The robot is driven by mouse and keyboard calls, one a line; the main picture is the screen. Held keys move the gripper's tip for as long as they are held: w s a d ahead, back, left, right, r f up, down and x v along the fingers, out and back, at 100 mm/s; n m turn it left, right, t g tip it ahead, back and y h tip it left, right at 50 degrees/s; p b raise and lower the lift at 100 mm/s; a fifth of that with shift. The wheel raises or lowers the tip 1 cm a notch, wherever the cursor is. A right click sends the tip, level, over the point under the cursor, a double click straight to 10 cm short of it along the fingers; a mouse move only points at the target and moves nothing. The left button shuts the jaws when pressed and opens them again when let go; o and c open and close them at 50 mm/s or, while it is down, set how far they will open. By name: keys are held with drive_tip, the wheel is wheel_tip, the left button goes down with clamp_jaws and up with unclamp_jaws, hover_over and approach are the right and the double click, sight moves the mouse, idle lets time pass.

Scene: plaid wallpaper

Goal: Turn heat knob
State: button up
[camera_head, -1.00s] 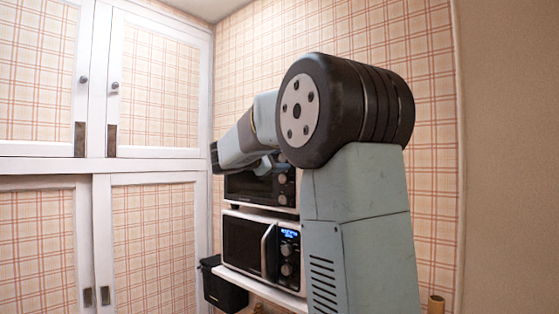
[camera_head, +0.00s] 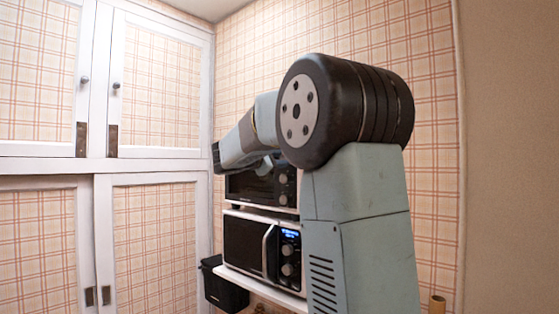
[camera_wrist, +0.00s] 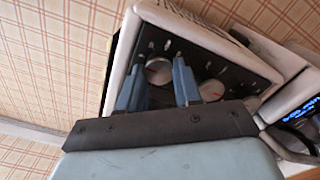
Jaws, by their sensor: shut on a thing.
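The toaster oven (camera_head: 247,188) stands on top of the microwave, with round knobs on the right of its dark front. In the wrist view its control panel (camera_wrist: 200,52) is tilted, and a silver knob (camera_wrist: 158,73) sits between the two blue fingers of my gripper (camera_wrist: 159,66). My gripper is shut on this knob. A second knob (camera_wrist: 211,90) lies just right of the right finger. I cannot read which knob is marked for heat. In the head view my arm hides the gripped knob and my fingers.
The microwave (camera_head: 243,244) with a lit blue display sits below on a white shelf (camera_head: 262,288). A black bin (camera_head: 224,288) is at the shelf's left. White cupboards (camera_head: 105,170) fill the left side, and plaid wall lies behind.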

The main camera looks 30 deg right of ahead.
drive_tip(key=shift+m, duration=0.4)
drive_tip(key=shift+f+m, duration=0.15)
drive_tip(key=shift+m, duration=3.85)
drive_tip(key=o, duration=0.8)
drive_tip(key=shift+o, duration=1.2)
drive_tip(key=v, duration=1.3)
drive_tip(key=shift+a, duration=0.4)
